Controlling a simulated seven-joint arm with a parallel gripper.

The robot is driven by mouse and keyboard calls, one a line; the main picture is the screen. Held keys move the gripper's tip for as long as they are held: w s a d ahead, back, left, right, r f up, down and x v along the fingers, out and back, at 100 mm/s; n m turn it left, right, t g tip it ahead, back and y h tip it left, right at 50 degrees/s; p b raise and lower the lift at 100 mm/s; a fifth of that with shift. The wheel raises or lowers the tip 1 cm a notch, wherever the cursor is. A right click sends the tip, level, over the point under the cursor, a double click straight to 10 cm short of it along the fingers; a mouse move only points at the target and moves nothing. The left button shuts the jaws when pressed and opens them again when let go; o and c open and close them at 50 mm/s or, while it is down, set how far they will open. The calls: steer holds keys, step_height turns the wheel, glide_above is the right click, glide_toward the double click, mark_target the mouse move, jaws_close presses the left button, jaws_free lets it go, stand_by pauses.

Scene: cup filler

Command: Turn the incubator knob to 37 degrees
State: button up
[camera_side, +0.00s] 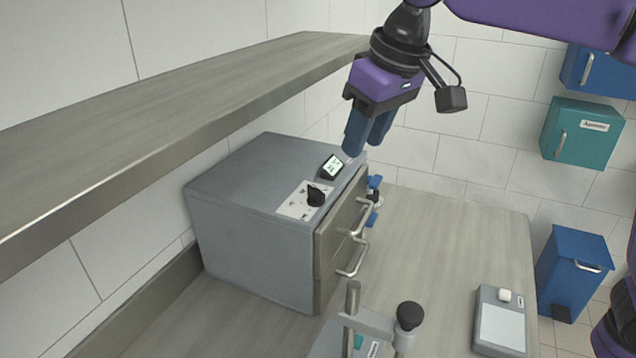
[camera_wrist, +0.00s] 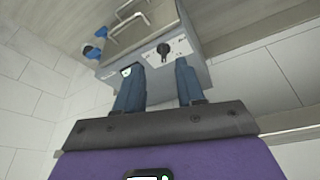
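The incubator (camera_side: 248,235) is a grey box on the bench, with a black knob (camera_side: 316,195) on a white dial plate (camera_side: 294,204) on its top. A small lit display (camera_side: 333,167) stands behind the knob; its digits are too small to read. My gripper (camera_side: 367,145) has blue fingers and is above the back right of the incubator, apart from the knob. In the wrist view, the knob (camera_wrist: 163,49) shows beyond and between the fingertips (camera_wrist: 158,72), which are spread with nothing between them. The dial marks are too small to read.
A wooden shelf (camera_side: 190,100) overhangs the incubator on the left. A stand with a black knob (camera_side: 409,316) is in front, and a scale (camera_side: 500,320) lies at right. Bare bench (camera_side: 455,240) lies between.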

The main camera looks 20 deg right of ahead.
mark_target(316, 189)
step_height(316, 189, up, 3)
steer(key=w+a+m, duration=0.2)
steer(key=w, duration=0.1)
steer(key=shift+t, duration=0.3)
steer(key=x, duration=1.7)
jaws_close()
